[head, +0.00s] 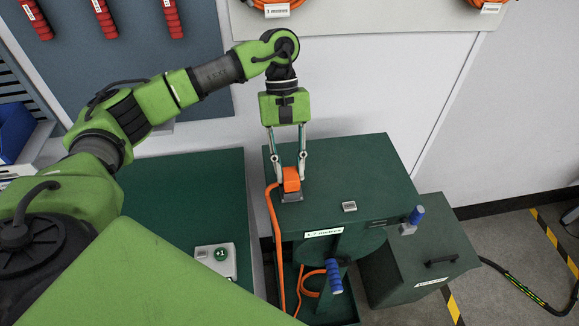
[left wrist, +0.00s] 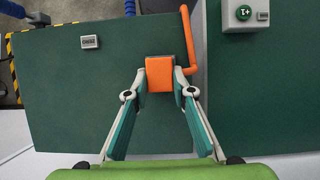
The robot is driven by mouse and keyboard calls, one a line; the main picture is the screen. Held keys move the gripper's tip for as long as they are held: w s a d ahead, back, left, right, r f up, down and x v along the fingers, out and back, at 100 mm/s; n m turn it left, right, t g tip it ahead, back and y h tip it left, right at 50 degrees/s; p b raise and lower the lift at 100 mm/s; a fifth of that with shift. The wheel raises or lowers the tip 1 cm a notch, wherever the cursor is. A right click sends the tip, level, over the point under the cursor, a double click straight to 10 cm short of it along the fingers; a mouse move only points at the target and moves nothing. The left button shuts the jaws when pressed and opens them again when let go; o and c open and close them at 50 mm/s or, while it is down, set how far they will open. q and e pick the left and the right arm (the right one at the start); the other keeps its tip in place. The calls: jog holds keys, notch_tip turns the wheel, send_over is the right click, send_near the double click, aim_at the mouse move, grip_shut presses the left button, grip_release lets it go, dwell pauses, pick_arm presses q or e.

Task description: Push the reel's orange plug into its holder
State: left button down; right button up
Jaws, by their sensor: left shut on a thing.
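The orange plug (head: 291,180) is at the left part of the green reel housing's top (head: 345,160), above a small grey holder (head: 292,197). My left gripper (head: 290,176) points down and is shut on the plug, one finger on each side. In the left wrist view the plug (left wrist: 160,74) sits between the fingertips of my left gripper (left wrist: 160,80), and its orange cable (left wrist: 187,40) bends away at the right. How deep the plug sits in the holder is hidden. My right gripper is not in view.
A small labelled grey block (head: 349,206) lies on the housing top. Blue handles (head: 335,277) stick out in front. A green bench (head: 190,190) with a button box (head: 215,258) stands at the left. A lower green box (head: 430,250) stands at the right.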

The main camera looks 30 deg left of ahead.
pick_arm(q)
jog(key=shift+f, duration=0.1)
jog(key=c, duration=1.6)
grip_release()
jog(key=shift+c, duration=0.2)
jog(key=v, duration=1.2)
jog(key=shift+f, duration=0.1)
